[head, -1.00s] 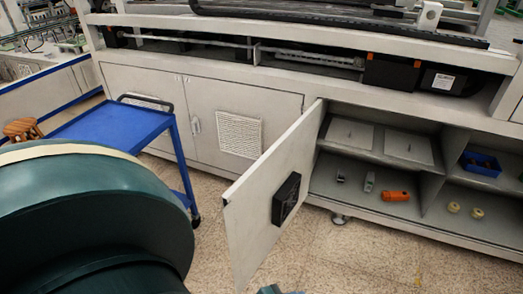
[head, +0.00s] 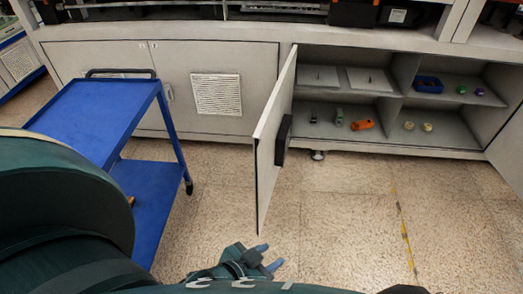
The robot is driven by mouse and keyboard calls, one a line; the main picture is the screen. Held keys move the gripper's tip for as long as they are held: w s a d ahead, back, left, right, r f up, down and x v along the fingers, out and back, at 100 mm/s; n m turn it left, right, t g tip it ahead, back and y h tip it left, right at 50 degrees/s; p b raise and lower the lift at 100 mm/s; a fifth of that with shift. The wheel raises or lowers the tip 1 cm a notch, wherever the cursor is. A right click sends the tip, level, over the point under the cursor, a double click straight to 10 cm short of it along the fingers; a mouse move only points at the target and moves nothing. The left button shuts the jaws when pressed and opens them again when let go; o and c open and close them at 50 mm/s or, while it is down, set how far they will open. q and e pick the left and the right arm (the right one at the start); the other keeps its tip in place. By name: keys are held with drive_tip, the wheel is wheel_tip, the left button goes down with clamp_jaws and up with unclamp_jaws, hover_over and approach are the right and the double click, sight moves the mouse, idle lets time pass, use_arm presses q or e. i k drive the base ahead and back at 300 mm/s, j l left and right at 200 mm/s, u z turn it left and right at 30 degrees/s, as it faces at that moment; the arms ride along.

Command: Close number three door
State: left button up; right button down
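A light grey cabinet door (head: 272,150) stands swung open toward me in the head view, hinged at the left side of an open compartment. A black vent or fan box (head: 284,140) is on its inner face. No door number is readable. My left gripper (head: 268,256) is low in the picture, in front of and below the door's free edge, apart from it. Its two blue-tipped fingers are spread with nothing between them. My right gripper cannot be made out.
A blue cart (head: 100,110) stands left of the door, before closed doors with a vent grille (head: 217,94). The shelves hold an orange item (head: 362,125) and a blue bin (head: 429,84). Another open door (head: 508,140) is at the right edge. The floor (head: 345,215) right of the door is clear.

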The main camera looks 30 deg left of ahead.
sight(271, 137)
drive_tip(key=k+j+z, duration=0.1)
drive_tip(key=k+j, duration=0.75)
drive_tip(key=j, duration=0.25)
drive_tip(key=k+j, duration=0.2)
drive_tip(key=j, duration=0.15)
drive_tip(key=k+j, duration=0.15)
drive_tip(key=j, duration=0.25)
drive_tip(key=k+j, duration=0.1)
drive_tip(key=j, duration=0.35)
drive_tip(key=k+j+z, duration=0.1)
drive_tip(key=j, duration=0.3)
drive_tip(key=i+l+u, duration=0.15)
drive_tip(key=u, duration=0.25)
drive_tip(key=l+u, duration=0.3)
drive_tip(key=u, duration=0.15)
drive_tip(key=i+l+u, duration=0.25)
drive_tip(key=i+u, duration=0.15)
drive_tip(key=i, duration=0.1)
